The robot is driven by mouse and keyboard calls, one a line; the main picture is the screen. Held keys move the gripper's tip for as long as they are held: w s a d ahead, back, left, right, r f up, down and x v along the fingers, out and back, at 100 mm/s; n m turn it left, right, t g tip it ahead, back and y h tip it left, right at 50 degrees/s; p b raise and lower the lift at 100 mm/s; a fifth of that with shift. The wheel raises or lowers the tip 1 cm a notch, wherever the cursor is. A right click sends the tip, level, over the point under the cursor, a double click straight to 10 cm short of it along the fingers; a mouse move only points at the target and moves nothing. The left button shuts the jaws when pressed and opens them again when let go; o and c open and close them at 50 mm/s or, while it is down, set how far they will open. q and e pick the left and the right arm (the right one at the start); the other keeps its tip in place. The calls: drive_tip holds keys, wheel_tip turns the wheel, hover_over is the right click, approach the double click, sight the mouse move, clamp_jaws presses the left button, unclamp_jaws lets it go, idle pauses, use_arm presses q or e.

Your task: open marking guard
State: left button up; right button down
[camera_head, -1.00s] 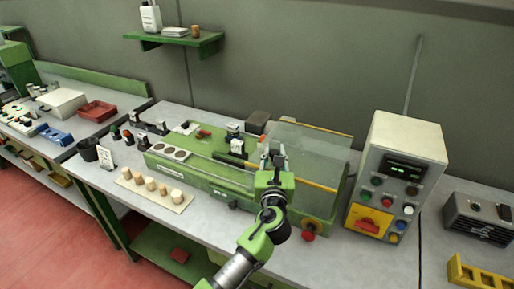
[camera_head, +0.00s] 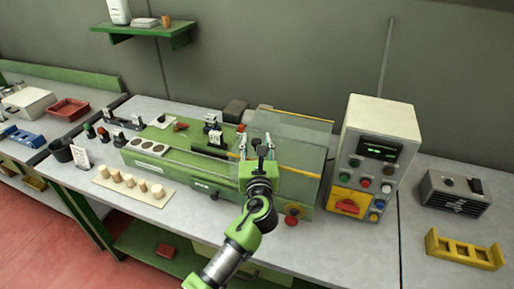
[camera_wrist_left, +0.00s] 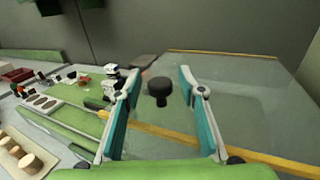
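The marking guard (camera_head: 290,148) is a clear panel with yellow edge strips over the right end of the green machine (camera_head: 185,160). It looks lowered. In the left wrist view, the guard (camera_wrist_left: 235,85) fills the right side, and a black knob (camera_wrist_left: 159,88) stands between and beyond my fingers. My left gripper (camera_head: 258,142) is over the front of the guard. In the left wrist view, its fingers (camera_wrist_left: 158,76) are spread wide with nothing between the pads. I cannot tell how far the tips are from the knob. My right gripper is out of view.
A control box (camera_head: 375,155) with buttons stands right of the machine. A red knob (camera_head: 291,221) is at the machine's front. Corks on a board (camera_head: 134,187) lie at front left. A yellow rack (camera_head: 464,249) and grey box (camera_head: 455,191) are at right.

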use_arm(q)
drive_tip(key=s, duration=1.2)
drive_tip(key=shift+d, duration=0.3)
drive_tip(key=shift+w, duration=0.1)
